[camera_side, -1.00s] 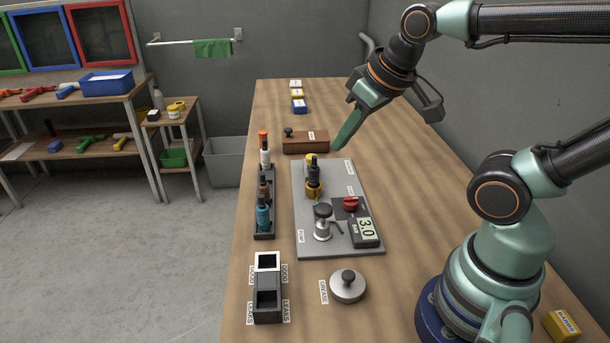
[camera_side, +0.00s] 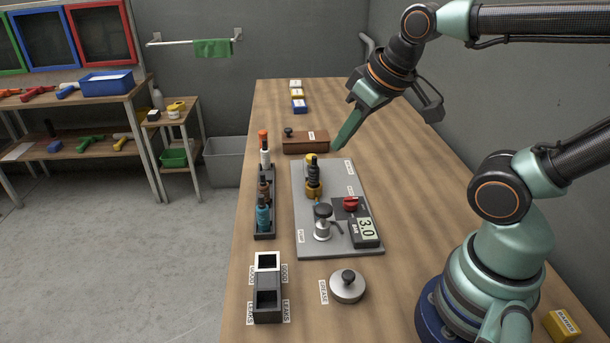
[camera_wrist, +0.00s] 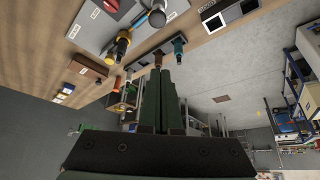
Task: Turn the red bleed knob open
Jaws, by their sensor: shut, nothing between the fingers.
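The red bleed knob (camera_side: 350,204) sits on a dark square on the grey plate (camera_side: 312,247), just behind the gauge box (camera_side: 364,231) reading 30. In the wrist view a bit of red (camera_wrist: 112,4) shows at the top edge; it looks like the knob. My gripper (camera_side: 337,148) is shut and empty, above the bench behind the plate's far right corner, well apart from the knob. Its shut green fingers also show in the wrist view (camera_wrist: 158,72). A black-and-yellow nozzle (camera_side: 313,178) stands on the plate, and a silver pump (camera_side: 322,223) stands left of the gauge.
A rack of bottle-like nozzles (camera_side: 264,200) stands left of the plate. A brown box (camera_side: 306,142) lies behind it. In front are the bins (camera_side: 267,290) marked good and leaks and a round grease tin (camera_side: 347,287). Bench space right of the plate is clear.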

